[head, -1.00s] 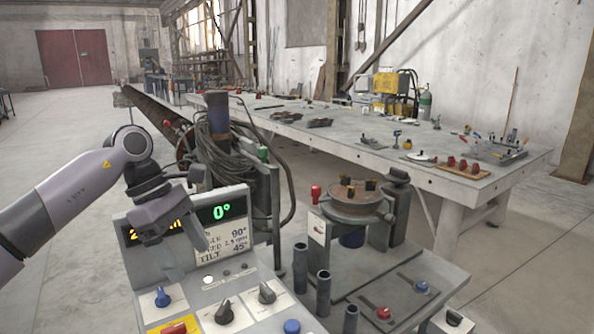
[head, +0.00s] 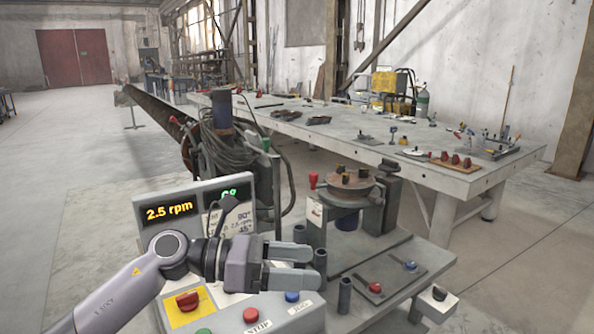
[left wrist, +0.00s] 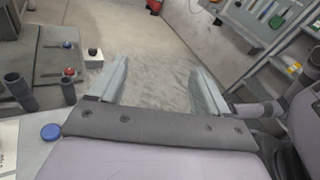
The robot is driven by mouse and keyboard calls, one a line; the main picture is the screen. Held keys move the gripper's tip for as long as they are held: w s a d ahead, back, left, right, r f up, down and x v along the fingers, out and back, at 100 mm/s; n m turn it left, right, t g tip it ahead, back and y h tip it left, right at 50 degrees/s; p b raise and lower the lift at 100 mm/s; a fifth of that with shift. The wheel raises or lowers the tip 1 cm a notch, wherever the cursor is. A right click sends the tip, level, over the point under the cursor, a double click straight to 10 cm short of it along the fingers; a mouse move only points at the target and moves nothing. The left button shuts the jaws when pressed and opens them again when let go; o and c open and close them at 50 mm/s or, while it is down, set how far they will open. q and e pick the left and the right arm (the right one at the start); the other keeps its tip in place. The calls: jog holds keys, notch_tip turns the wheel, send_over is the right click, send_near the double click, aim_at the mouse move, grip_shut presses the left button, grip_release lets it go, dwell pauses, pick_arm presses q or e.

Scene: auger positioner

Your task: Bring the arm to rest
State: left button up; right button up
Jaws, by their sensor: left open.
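My left gripper (head: 291,267) reaches in from the left in the head view, over the right part of the control panel (head: 278,321). Its fingers point right and are apart with nothing between them. In the left wrist view the two fingers (left wrist: 155,88) show open above bare floor. The panel's display (head: 168,211) reads 2.5 rpm; a second display beside it is partly hidden by my arm. A red knob on a yellow plate (head: 188,301), a red stop button (head: 251,315) and a blue button (head: 292,296) show on the panel. My right gripper is not in view.
A round turntable (head: 350,181) stands on the grey base right of the panel, with upright dark tubes (head: 345,295) nearby. A long workbench (head: 395,160) with tools lies behind. In the left wrist view a stepladder (left wrist: 275,70) stands at the right. Open floor lies at right.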

pick_arm(q)
jog(key=w+a+f+n+t+y, duration=0.1)
jog(key=a+n+t+y, duration=0.35)
jog(key=n+t, duration=0.75)
jog(key=a+f+n+t+y, duration=0.1)
jog(key=a+n+t+y, duration=0.35)
jog(key=n, duration=1.35)
jog(key=s+a+f+n+g+y, duration=0.2)
jog(key=s+a+f+n+y, duration=0.1)
jog(key=a+f+n, duration=0.25)
jog(key=s+a+f+n+g+y, duration=0.1)
jog(key=s+a+f+n+y, duration=0.3)
jog(key=f+n, duration=0.3)
jog(key=s+a+f+n+g, duration=0.25)
jog(key=s+f+g, duration=0.35)
jog(key=s, duration=0.5)
jog(key=s+a+f+n+g, duration=0.2)
jog(key=s+f+n+g, duration=0.3)
jog(key=s, duration=0.6)
jog(key=w+d+f+t+h+b, duration=0.1)
jog(key=w+f+t+b, duration=0.1)
jog(key=f, duration=0.5)
jog(key=w+d+f+m+t+b, duration=0.1)
jog(key=w+f+t+b, duration=0.1)
jog(key=w+f+t, duration=0.2)
notch_tip(320, 180, down, 3)
jog(key=shift+w+d+r+t+h, duration=0.1)
jog(key=shift+w+d+t+h, duration=0.2)
jog(key=shift+t+h, duration=0.1)
